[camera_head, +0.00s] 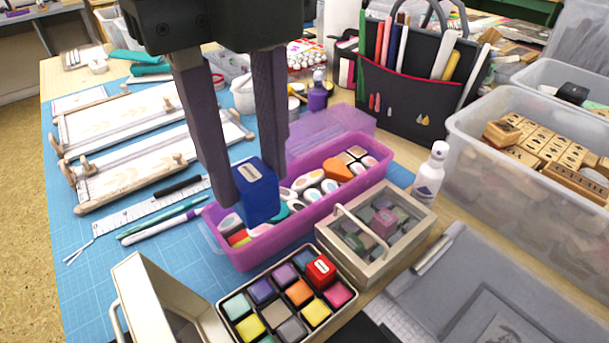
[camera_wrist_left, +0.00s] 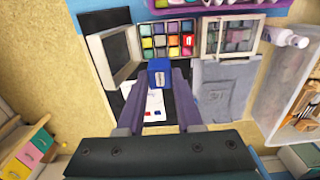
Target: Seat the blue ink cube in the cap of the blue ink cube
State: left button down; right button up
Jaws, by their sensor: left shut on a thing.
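My left gripper (camera_head: 250,178) comes down from the top of the head view and is shut on the blue ink cube (camera_head: 258,198). The cube hangs between the fingertips, in front of the purple bin in that view. In the left wrist view the cube (camera_wrist_left: 160,72) shows between the two purple-grey fingers, with a pale label on its face. Below it in that view lies a white card (camera_wrist_left: 154,101) with small red and blue items (camera_wrist_left: 158,112). I cannot tell whether the blue one is the cap. My right gripper is not in view.
An open case of coloured inkpads (camera_head: 250,328) holds a red cube (camera_head: 321,270) on its right side. A glass-lidded box (camera_head: 398,258), a purple bin (camera_head: 325,210) of small pads and a white bottle (camera_head: 430,175) stand near. Clear bins (camera_head: 480,165) fill the right.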

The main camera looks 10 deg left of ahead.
pick_arm(q)
jog(key=shift+s+d, duration=0.1)
jog(key=shift+d, duration=0.05)
jog(key=shift+f, duration=0.35)
notch_tip(320, 180, down, 16)
jog(key=b, duration=0.4)
jog(key=shift+r, duration=0.15)
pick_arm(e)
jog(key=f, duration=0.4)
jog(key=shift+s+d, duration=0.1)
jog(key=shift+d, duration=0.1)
pick_arm(q)
notch_tip(320, 180, down, 3)
jog(key=shift+f, duration=0.1)
jog(key=shift+f, duration=0.1)
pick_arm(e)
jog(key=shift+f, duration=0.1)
